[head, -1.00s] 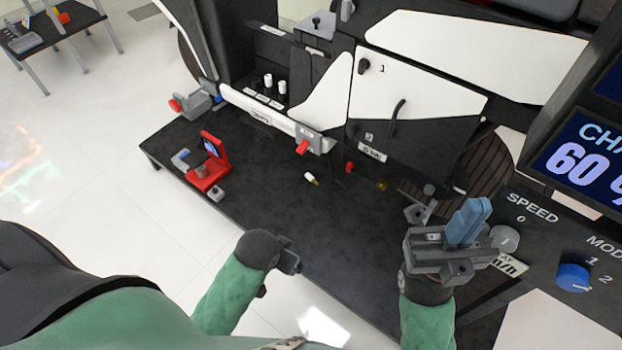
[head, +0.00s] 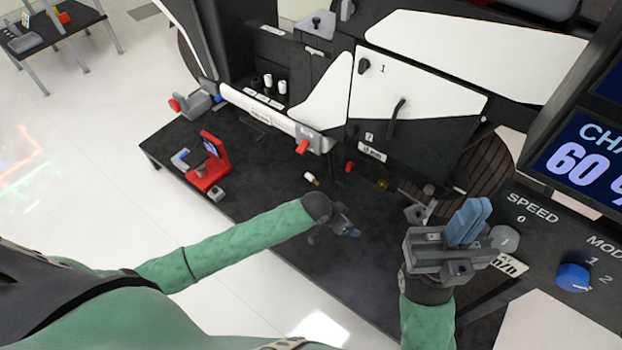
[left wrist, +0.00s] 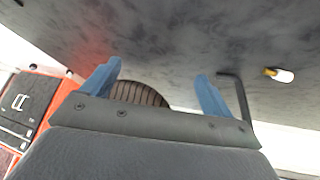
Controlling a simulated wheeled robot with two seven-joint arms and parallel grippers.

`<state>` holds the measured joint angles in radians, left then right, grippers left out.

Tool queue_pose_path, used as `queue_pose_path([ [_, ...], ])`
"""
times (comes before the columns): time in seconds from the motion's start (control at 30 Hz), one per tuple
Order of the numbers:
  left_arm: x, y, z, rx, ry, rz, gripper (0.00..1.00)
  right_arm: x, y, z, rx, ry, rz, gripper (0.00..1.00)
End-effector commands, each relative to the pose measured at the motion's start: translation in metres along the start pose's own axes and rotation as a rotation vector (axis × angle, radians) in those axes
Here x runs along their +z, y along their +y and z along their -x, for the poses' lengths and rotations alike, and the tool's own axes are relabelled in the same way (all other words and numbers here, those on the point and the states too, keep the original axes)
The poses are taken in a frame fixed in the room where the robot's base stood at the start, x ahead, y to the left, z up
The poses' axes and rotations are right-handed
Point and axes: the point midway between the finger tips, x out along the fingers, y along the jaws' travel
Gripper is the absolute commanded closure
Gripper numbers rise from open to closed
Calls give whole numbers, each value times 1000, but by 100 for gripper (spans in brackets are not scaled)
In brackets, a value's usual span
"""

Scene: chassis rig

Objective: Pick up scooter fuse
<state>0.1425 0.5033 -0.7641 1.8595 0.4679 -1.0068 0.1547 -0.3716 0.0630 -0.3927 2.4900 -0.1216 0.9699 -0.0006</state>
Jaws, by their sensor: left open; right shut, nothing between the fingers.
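A small white cylinder with a brass-coloured end, likely the scooter fuse (head: 311,179), lies loose on the dark bench mat (head: 255,195) in front of the scooter. It also shows at the right of the left wrist view (left wrist: 279,74). Two similar white cylinders (head: 268,82) stand upright in a dark recess of the scooter. My left gripper (head: 350,230) is over the mat, right of and nearer than the loose fuse. Its blue fingers (left wrist: 156,82) are apart with nothing between them. My right gripper (head: 468,222) is shut and empty, raised at the right.
A red stand with a small screen (head: 213,165) is at the mat's left. The scooter body with white panels (head: 415,90) fills the back. A red lever (head: 303,147) juts out behind the fuse. A control panel with a blue knob (head: 573,277) stands at the right.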

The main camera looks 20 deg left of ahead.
Motion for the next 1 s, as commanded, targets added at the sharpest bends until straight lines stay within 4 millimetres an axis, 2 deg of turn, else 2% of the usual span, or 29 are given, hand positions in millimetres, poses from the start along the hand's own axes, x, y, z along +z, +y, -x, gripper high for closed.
queue_pose_path([
  [0.03,-3,-17,-7,-8,-3,-9,14,0,0,0,0,0,0,100],
  [0.1,-3,-37,-16,-12,-7,-12,14,0,0,0,0,0,0,100],
  [0.17,-4,-56,-23,-18,-10,-15,14,0,0,0,0,0,0,100],
  [0.3,-4,-108,-34,-42,-15,-7,14,0,0,0,0,0,0,100],
  [0.5,-3,-193,-35,-96,-16,20,14,0,0,0,0,0,0,100],
  [0.63,-1,-238,-30,-128,-14,39,14,0,0,0,0,0,0,100],
  [0.7,-1,-253,-27,-139,-11,47,14,0,0,0,0,0,0,100],
  [0.8,0,-266,-25,-148,-9,54,14,0,0,0,0,1,0,100],
  [1.0,0,-271,-40,-150,-9,57,14,-4,-1,0,2,25,-6,100],
])
